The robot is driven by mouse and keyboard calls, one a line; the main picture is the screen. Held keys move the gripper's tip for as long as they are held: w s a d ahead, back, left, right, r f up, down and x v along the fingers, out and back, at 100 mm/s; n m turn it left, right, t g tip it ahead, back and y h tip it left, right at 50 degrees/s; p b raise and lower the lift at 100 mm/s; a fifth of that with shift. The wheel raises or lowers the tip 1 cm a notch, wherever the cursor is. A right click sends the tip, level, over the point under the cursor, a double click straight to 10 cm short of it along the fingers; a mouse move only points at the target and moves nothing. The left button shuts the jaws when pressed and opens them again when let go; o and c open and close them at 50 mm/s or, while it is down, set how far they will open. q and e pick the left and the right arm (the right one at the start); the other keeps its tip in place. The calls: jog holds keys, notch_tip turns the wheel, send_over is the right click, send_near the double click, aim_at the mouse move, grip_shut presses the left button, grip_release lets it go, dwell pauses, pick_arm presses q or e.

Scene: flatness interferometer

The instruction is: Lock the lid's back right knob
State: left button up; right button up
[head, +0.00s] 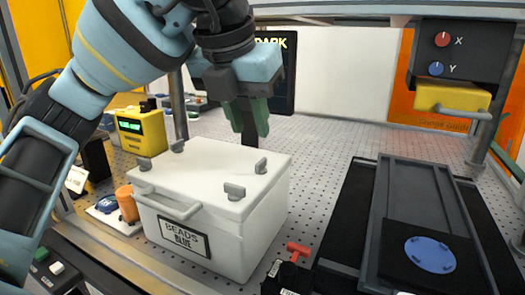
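A white box (272,210) labelled "BEADS BLUE" stands on the perforated table with its white lid (205,170) on. Grey knobs sit near the lid's corners: back right (261,166), front right (234,191), back left (177,146) and front left (145,164). The front right knob looks broader from here than the back right one; I cannot tell which are locked. My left gripper (248,118) points down above and behind the back right knob, apart from it. Its green fingers show a small gap with nothing held. My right gripper is out of view.
A yellow device (142,131) and an orange cylinder (127,204) stand left of the box. A red-handled black fixture (298,248) is at its front right. A dark stage with a blue disc (430,254) lies right.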

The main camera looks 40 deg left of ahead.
aim_at(260, 161)
pick_arm(q)
jog(key=b+x, duration=0.1)
jog(key=x, duration=0.6)
jog(key=shift+w+f, duration=0.25)
jog(key=shift+f, duration=0.05)
grip_shut()
